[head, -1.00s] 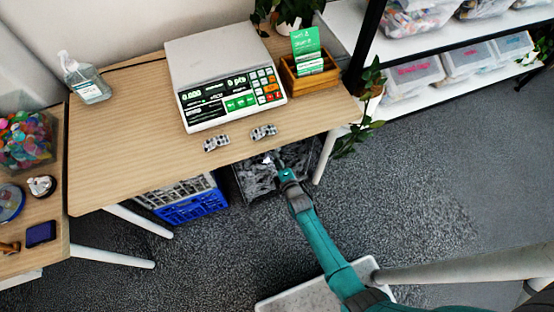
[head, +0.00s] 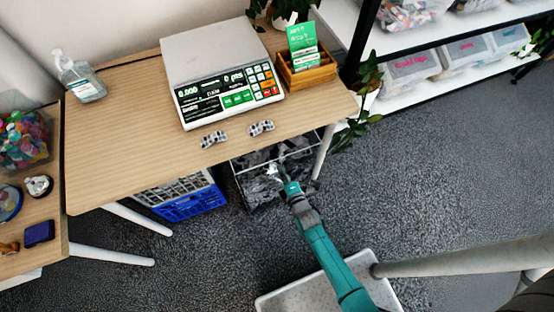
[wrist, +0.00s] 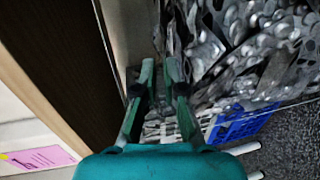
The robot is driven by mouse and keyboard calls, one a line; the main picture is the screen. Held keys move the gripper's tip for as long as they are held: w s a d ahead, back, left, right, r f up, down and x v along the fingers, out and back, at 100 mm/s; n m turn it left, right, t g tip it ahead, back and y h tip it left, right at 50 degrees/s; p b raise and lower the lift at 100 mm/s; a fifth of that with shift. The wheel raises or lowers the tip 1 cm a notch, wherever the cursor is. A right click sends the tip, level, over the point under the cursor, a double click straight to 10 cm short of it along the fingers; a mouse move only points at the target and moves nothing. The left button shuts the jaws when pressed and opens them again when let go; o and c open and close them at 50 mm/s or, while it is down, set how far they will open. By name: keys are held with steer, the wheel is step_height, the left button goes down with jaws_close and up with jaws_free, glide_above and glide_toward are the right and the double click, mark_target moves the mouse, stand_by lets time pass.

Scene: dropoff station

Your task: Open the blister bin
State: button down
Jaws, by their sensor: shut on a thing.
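The blister bin (head: 241,193) is a dark bin with a thin pale rim under the front edge of the wooden table. It is full of silvery blister packs, which also fill the upper right of the wrist view. The bin's front part sticks out past the tabletop, and its back is hidden beneath it. My gripper (head: 274,172) reaches down to the bin's near side and is shut on it. In the wrist view the fingers (wrist: 163,68) lie close together beside the packs. The exact grip point is dark and hard to make out.
A blue and white crate (head: 190,204) stands left of the bin. White table legs (head: 327,150) flank the space. Two blister packs (head: 214,139), a scale (head: 222,70) and a wooden card box (head: 308,75) are on the tabletop (head: 125,140).

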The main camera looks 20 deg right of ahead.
steer(key=f+v, duration=0.2)
steer(key=v, duration=0.9)
steer(key=s+f+v, duration=0.1)
steer(key=f+v, duration=0.2)
steer(key=v, duration=0.9)
steer(key=shift+s, duration=0.3)
steer(key=c, duration=1.3)
jaws_free()
steer(key=shift+o, duration=0.2)
steer(key=shift+w+r, duration=0.1)
steer(key=shift+r, duration=0.05)
